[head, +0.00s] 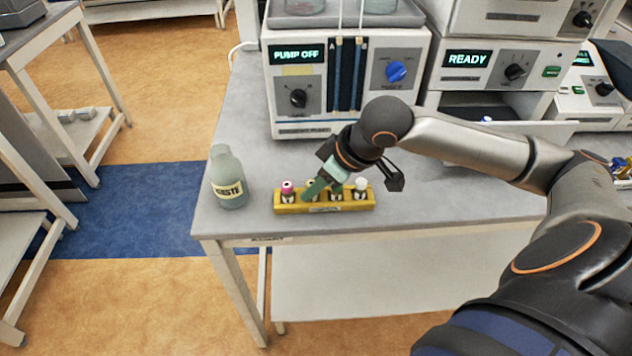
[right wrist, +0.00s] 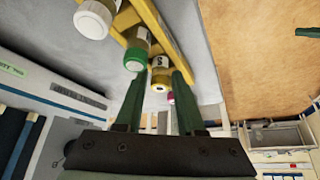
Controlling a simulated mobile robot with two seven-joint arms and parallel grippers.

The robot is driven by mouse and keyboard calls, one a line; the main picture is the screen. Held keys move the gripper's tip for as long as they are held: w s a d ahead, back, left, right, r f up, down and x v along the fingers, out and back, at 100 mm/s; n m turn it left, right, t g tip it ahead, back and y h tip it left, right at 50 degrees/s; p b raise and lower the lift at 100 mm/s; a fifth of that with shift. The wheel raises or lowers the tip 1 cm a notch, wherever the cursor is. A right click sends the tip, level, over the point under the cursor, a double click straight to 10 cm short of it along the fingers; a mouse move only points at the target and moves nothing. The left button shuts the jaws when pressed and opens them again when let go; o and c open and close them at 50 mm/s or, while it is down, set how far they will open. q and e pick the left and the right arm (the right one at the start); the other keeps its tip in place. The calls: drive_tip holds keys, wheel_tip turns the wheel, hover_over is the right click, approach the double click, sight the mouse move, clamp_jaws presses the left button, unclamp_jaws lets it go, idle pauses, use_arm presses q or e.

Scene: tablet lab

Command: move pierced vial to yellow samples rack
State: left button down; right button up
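The yellow samples rack (head: 325,207) lies near the table's front edge with several vials standing in it. From left in the head view come a pink-capped vial (head: 287,190), a vial (head: 312,187) mostly hidden by my gripper, another partly hidden, and a white-capped vial (head: 361,188). In the right wrist view the second has a yellow cap with a dark spot in its centre (right wrist: 160,80); a green-capped vial (right wrist: 136,58) stands next to it. My right gripper (right wrist: 160,82) is open, its green fingers on either side of the yellow-capped vial with visible gaps. My left gripper does not show.
A waste bottle (head: 228,178) stands just left of the rack. The pump unit (head: 345,85) stands behind it, and a device reading READY (head: 495,65) is at the back right. Bare tabletop (head: 460,205) lies right of the rack.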

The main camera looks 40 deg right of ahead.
drive_tip(key=shift+o, duration=1.3)
drive_tip(key=v, duration=1.2)
drive_tip(key=shift+r, duration=0.15)
